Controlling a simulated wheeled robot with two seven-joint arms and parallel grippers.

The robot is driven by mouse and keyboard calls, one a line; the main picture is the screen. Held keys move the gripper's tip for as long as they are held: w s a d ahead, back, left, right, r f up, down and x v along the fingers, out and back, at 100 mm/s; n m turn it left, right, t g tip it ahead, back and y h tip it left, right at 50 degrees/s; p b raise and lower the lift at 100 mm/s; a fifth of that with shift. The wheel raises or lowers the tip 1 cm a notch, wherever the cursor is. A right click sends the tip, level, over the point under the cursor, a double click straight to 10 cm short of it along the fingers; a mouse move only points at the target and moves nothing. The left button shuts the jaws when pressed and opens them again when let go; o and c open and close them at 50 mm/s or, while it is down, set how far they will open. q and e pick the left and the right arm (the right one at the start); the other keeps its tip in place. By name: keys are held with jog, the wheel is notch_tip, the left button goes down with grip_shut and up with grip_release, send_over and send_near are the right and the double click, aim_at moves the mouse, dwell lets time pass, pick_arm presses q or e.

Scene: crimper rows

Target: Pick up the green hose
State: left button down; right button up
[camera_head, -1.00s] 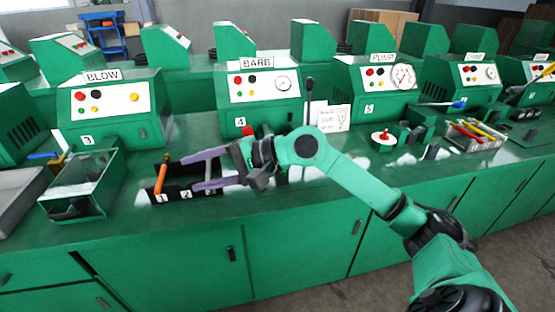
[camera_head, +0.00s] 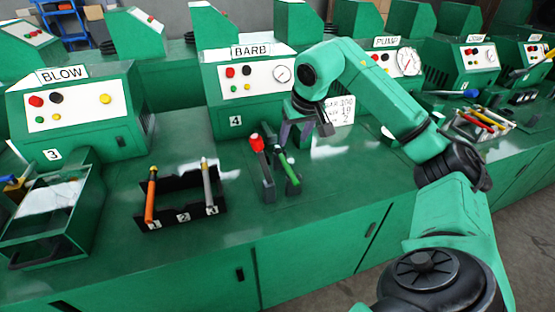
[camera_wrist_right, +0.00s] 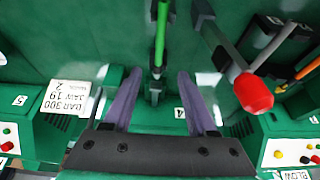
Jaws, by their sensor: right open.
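The green hose (camera_head: 287,168) is a thin green rod leaning up from a small stand at the barb station. It also shows in the right wrist view (camera_wrist_right: 161,32), running down from the top edge, roughly midway between the finger lines. My right gripper (camera_head: 303,130) is open and empty, just above and beyond the hose in the head view. In the right wrist view its purple fingers (camera_wrist_right: 158,88) are spread, with the hose's lower end and its holder ahead between them. My left gripper is not in view.
A red-tipped lever (camera_head: 257,145) stands close left of the hose; its red knob (camera_wrist_right: 254,93) is right of the fingers. A black rack (camera_head: 182,212) holds an orange rod (camera_head: 151,196) and a grey rod (camera_head: 208,185). A number card (camera_head: 341,110) stands behind.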

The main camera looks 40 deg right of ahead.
send_near(287, 163)
notch_tip(287, 163, down, 2)
jog(key=shift+w+f, duration=0.1)
jog(key=p+x, duration=0.1)
jog(key=x, duration=0.5)
jog(key=shift+w, duration=0.2)
jog(key=shift+w+f, duration=0.1)
jog(key=shift+f, duration=0.05)
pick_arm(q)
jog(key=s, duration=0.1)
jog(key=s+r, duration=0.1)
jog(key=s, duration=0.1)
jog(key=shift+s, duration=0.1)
pick_arm(e)
grip_shut()
